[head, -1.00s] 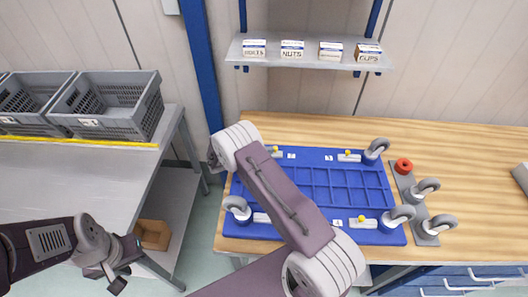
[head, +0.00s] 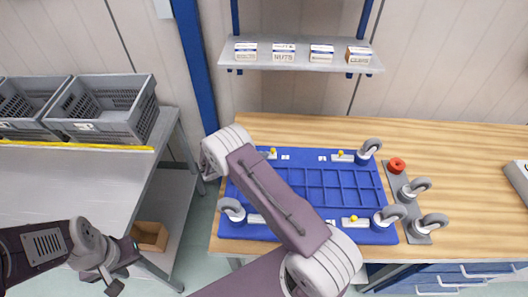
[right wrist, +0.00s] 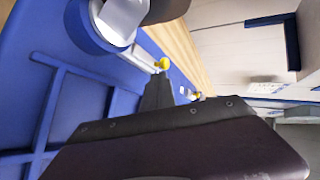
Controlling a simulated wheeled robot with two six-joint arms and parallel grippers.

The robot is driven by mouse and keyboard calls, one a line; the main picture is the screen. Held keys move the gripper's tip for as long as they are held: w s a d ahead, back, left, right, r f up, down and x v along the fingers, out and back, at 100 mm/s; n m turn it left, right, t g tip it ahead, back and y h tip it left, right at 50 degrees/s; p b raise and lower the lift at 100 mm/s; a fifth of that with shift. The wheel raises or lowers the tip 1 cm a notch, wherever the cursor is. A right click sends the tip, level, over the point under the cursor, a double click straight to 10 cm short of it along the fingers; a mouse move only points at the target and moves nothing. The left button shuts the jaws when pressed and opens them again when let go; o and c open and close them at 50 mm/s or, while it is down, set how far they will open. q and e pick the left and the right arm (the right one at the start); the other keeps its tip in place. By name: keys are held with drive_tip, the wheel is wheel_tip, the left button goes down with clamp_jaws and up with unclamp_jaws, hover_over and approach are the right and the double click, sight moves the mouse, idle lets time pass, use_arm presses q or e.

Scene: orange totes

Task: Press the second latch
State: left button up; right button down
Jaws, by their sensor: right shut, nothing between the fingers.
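A blue tray (head: 318,152) with a ribbed grid lies on the wooden bench. White latch bars with yellow knobs sit along its edges: one at the back left (head: 272,154), one at the back right (head: 343,156), one at the front right (head: 353,219). My right arm covers its left part and hides the right gripper in the head view. In the right wrist view my right gripper (right wrist: 158,88) is shut and empty, its tip right by a yellow knob (right wrist: 162,64); contact is unclear. My left gripper (head: 113,284) hangs at the lower left, away from the tray.
Grey casters stand at the tray corners, one at front left (head: 232,209); a caster (right wrist: 115,18) looms close in the wrist view. Grey crates (head: 112,128) stand left.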

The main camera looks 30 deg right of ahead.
drive_tip(key=b+v, duration=0.1)
drive_tip(key=v, duration=0.2)
drive_tip(key=shift+a+f, duration=0.1)
use_arm(q)
drive_tip(key=shift+s+a+f+b, duration=0.1)
drive_tip(key=shift+a+f+b, duration=0.15)
drive_tip(key=shift+f+b, duration=0.25)
drive_tip(key=shift+a+f+b, duration=0.2)
drive_tip(key=shift+f+b, duration=0.15)
drive_tip(key=shift+f, duration=0.1)
use_arm(e)
drive_tip(key=v, duration=0.8)
use_arm(q)
drive_tip(key=shift+d, duration=0.15)
